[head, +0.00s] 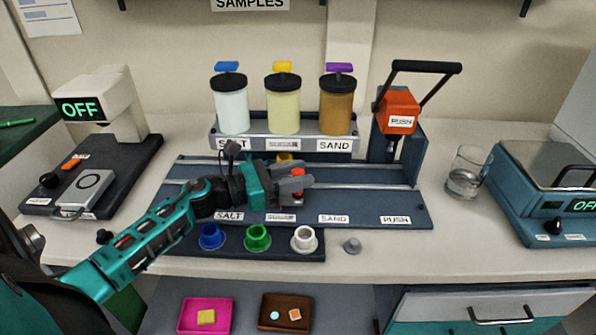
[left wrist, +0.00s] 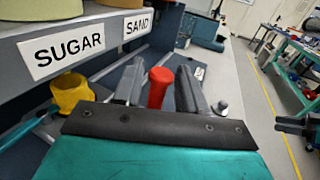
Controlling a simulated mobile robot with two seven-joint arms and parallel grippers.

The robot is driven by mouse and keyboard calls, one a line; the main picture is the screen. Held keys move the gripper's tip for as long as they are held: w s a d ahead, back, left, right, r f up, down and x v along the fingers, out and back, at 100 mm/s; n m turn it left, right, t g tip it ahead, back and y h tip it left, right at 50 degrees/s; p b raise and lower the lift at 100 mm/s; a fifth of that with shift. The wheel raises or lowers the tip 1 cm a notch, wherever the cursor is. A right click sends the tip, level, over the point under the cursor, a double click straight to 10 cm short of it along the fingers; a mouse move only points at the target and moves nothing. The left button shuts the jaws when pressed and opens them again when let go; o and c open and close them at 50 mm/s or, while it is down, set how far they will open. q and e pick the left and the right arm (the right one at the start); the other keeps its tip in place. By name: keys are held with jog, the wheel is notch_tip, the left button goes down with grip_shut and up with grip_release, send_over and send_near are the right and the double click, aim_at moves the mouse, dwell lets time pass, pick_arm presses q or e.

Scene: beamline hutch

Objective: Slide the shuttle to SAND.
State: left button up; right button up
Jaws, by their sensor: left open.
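The track board (head: 375,209) has rails and front labels SALT, a blurred one, SAND (head: 334,218) and PUSH. The shuttle's red knob (head: 298,173) stands between the blurred label and SAND, nearer the blurred one. A yellow cup (head: 284,158) is just behind it; the shuttle's body is mostly hidden by my gripper. My left gripper (head: 300,182) is open around the knob. In the left wrist view the red knob (left wrist: 160,88) stands upright between the two fingers, with gaps showing beside it. The yellow cup (left wrist: 70,92) is left of the fingers there.
Three dispensers stand behind the track; the brown one (head: 337,105) is above SAND. A red-headed press (head: 398,109) stands at the track's right end. Blue, green and white cups (head: 304,238) sit in front. A glass (head: 466,172) and scale (head: 548,190) are at right.

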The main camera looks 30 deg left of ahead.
pick_arm(q)
jog(key=shift+w+d, duration=0.2)
jog(key=shift+w, duration=0.05)
jog(key=shift+c, duration=0.3)
grip_shut()
